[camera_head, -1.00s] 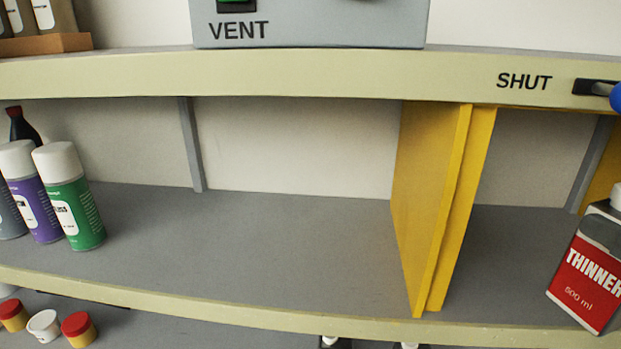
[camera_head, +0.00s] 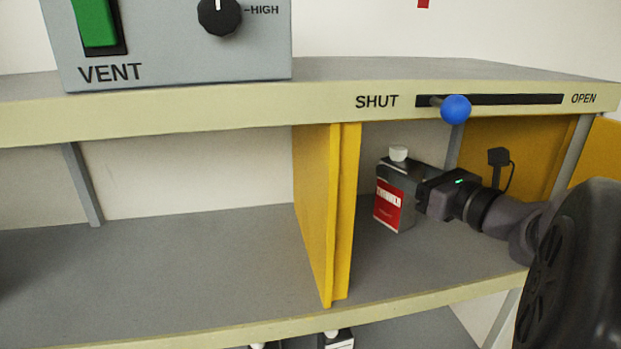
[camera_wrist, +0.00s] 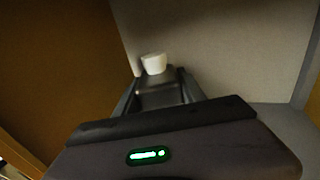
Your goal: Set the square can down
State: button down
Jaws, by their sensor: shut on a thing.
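The square can (camera_head: 389,206) is a grey metal can with a red label and a white cap. In the head view it is upright with a slight tilt, inside the shelf bay right of the yellow panels. My gripper (camera_head: 424,194) reaches in from the right and is shut on the can. I cannot tell whether the can's base touches the shelf. In the wrist view the can's dark top and white cap (camera_wrist: 154,64) show just beyond my gripper (camera_wrist: 160,105), whose fingers are mostly hidden.
Two yellow panels (camera_head: 327,215) stand left of the can. A slot with a blue knob (camera_head: 456,109) marked SHUT and OPEN runs along the upper shelf edge above my arm. A VENT box (camera_head: 180,45) sits on top.

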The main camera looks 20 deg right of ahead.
notch_tip(320, 180, down, 3)
jog(key=shift+w+f, duration=0.1)
jog(key=shift+w+d+f, duration=0.15)
jog(key=shift+w, duration=0.05)
jog(key=shift+s+f, duration=0.1)
jog(key=shift+s, duration=0.05)
jog(key=c, duration=0.7)
grip_release()
jog(key=shift+f, duration=0.1)
jog(key=shift+s+r, duration=0.2)
jog(key=shift+r, duration=0.05)
jog(key=s, duration=0.3)
jog(key=s+d+b, duration=0.1)
jog(key=s, duration=0.3)
jog(key=s+b, duration=0.1)
jog(key=s, duration=0.3)
jog(key=shift+s+d, duration=0.25)
jog(key=shift+d, duration=0.1)
